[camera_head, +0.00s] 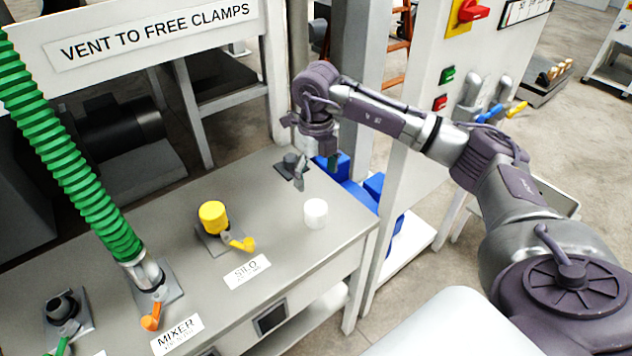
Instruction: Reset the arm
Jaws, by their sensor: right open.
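My right arm reaches in from the right, and its right gripper (316,150) hangs over the far right part of the grey bench (300,262). The gripper is open and no object shows in it. It is close to a dark port (290,165) at the bench's back edge; I cannot tell whether they touch. My left gripper is not in view.
A green hose (75,150) stands on the mixer port with an orange lever (151,317). A yellow cap (213,216) covers the silo port. A white cylinder (316,213) stands near the bench's right edge. A white cabinet (425,110) stands to the right.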

